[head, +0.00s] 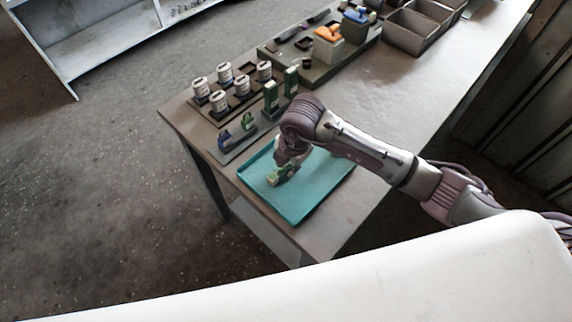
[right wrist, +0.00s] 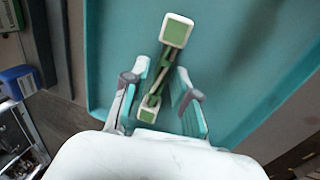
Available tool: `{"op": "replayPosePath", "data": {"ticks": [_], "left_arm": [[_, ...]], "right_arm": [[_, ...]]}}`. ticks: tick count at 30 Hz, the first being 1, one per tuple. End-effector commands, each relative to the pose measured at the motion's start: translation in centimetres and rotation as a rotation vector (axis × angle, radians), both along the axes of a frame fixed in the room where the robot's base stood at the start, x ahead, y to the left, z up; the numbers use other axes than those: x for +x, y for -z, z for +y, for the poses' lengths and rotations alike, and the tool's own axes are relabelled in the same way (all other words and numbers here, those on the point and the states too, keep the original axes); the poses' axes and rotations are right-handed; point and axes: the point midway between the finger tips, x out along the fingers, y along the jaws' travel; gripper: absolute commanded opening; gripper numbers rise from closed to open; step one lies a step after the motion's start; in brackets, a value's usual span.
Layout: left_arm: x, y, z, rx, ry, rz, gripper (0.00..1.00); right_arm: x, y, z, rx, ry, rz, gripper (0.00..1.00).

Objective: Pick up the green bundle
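The green bundle (head: 274,181) lies on the teal tray (head: 308,207), partly hidden by my right gripper (head: 285,170). In the right wrist view the bundle (right wrist: 177,31) is long and thin, with green and white blocks at its ends. It lies slanted over the teal tray (right wrist: 226,28). My right gripper (right wrist: 161,88) is open, with one finger on each side of the bundle's near part; gaps show beside it. How far the fingertips are above the tray is hard to tell. My left gripper is not in view.
Grey bins (head: 408,33) are farther back. The table (head: 385,98) is bare at the right.

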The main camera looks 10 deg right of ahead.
Motion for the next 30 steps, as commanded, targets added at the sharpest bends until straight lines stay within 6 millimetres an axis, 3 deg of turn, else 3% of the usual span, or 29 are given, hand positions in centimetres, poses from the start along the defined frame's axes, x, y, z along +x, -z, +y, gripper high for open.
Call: {"op": "replayPosePath", "data": {"ticks": [1, 4, 17, 25, 30], "left_arm": [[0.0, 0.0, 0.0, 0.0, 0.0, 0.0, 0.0], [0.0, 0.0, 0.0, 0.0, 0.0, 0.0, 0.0], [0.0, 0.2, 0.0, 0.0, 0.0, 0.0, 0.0], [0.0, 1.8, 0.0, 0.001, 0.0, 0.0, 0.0], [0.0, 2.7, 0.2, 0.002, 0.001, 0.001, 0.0]], "right_arm": [[0.0, 0.0, 0.0, 0.0, 0.0, 0.0, 0.15], [0.0, 0.0, 0.0, 0.0, 0.0, 0.0, 0.0], [0.1, -0.5, 0.0, 0.002, 0.0, -0.003, 0.0], [0.2, -4.1, 0.0, 0.002, -0.002, -0.008, 0.0], [-2.6, -6.1, -3.1, -0.002, 0.0, -0.005, 0.0]]}}
